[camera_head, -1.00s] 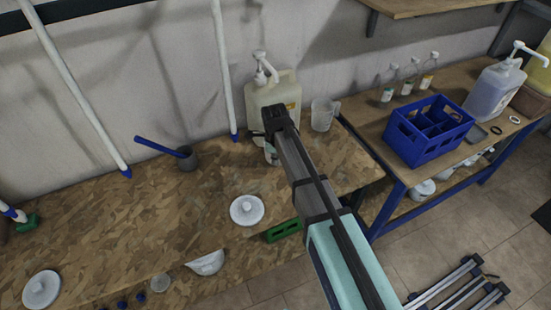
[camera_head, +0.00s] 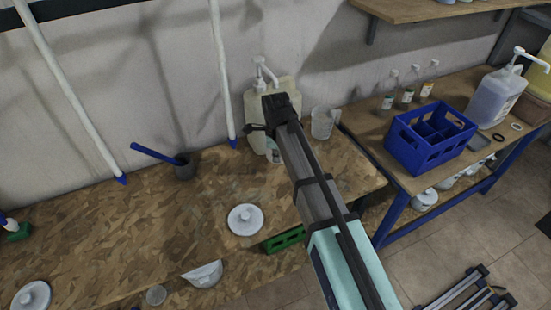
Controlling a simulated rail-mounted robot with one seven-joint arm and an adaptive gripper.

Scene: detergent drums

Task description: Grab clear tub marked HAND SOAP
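My gripper (camera_head: 268,130) is at the end of my arm, over the back of the chipboard bench, in front of the pale yellowish pump jug (camera_head: 256,104). A dark finger part sticks out to its left; the other finger is hidden, so I cannot tell its opening. A small whitish container (camera_head: 274,155) shows partly just below the gripper, in front of the jug. Its label cannot be read, and I cannot tell whether the gripper touches it. No HAND SOAP marking is legible anywhere.
A clear measuring jug (camera_head: 322,123) stands right of the gripper. A white lid (camera_head: 245,219), a green block (camera_head: 285,239) and a dark cup with a blue handle (camera_head: 185,166) are on the bench. A blue crate (camera_head: 428,140) sits on the right table. The bench's left middle is clear.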

